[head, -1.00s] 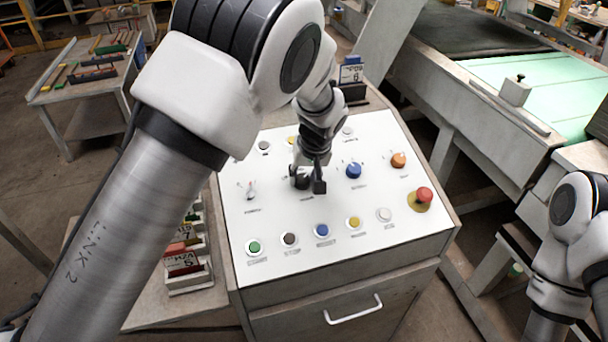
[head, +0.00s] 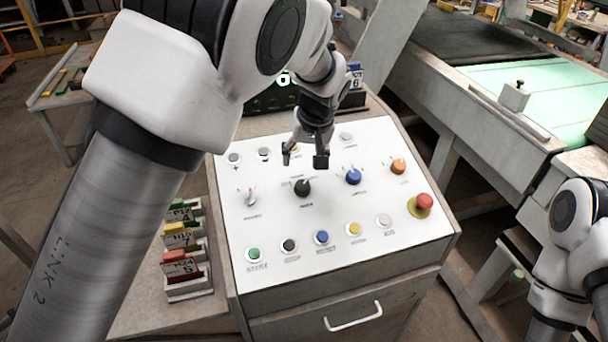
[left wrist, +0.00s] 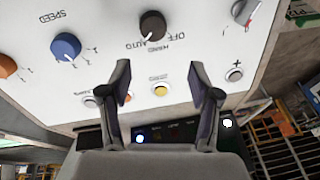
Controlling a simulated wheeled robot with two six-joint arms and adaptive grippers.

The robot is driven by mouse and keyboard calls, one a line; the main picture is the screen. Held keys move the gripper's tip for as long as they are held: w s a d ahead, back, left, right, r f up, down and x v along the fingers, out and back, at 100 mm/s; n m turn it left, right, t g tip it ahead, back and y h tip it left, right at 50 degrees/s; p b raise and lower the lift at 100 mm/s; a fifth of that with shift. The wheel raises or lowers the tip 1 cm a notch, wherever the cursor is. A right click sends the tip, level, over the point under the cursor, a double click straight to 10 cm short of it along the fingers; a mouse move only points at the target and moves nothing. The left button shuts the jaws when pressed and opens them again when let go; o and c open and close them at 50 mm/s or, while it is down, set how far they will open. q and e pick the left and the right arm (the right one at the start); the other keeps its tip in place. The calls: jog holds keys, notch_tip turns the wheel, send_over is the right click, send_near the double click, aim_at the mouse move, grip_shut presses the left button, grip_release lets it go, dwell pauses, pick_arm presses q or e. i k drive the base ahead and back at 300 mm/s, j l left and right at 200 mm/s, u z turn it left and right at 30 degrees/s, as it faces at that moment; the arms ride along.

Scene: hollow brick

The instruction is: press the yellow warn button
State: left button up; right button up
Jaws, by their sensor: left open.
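The panel has two yellow buttons, and I cannot read their labels well enough to tell which one is marked warn. One yellow button (head: 354,229) is in the front row in the head view, uncovered. The other yellow button (left wrist: 160,90) is in the back row and shows between my fingers in the left wrist view; in the head view my gripper partly hides it. My left gripper (head: 304,159) is open and empty above the panel, between the back row and the black knob (head: 302,188). My right gripper is out of frame.
Card holders (head: 188,285) stand at left.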

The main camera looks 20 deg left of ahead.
aim_at(355, 228)
jog(key=k, duration=1)
